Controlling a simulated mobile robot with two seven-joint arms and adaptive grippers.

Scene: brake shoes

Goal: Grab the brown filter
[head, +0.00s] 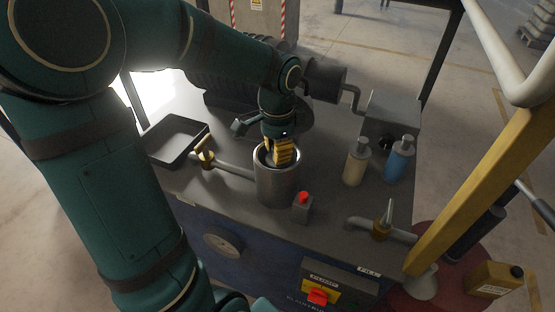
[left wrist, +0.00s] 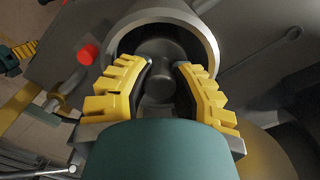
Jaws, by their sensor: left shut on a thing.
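My left gripper (head: 284,152) reaches down into the open top of a metal cylinder (head: 277,187) on the workbench. In the left wrist view, its yellow fingers (left wrist: 160,88) are closed on the two sides of a dark grey rounded part (left wrist: 159,84) inside the cylinder (left wrist: 205,40). No clearly brown filter shows; the held part looks dark, and its lower end is hidden. Ridged yellow fingers that seem to be my right gripper (left wrist: 24,49) show small at the left edge of the left wrist view, too small to read.
A black tray (head: 176,140) lies left of the cylinder. A red button box (head: 303,207) stands close at its front right. A cream bottle (head: 357,163) and a blue bottle (head: 399,160) stand right.

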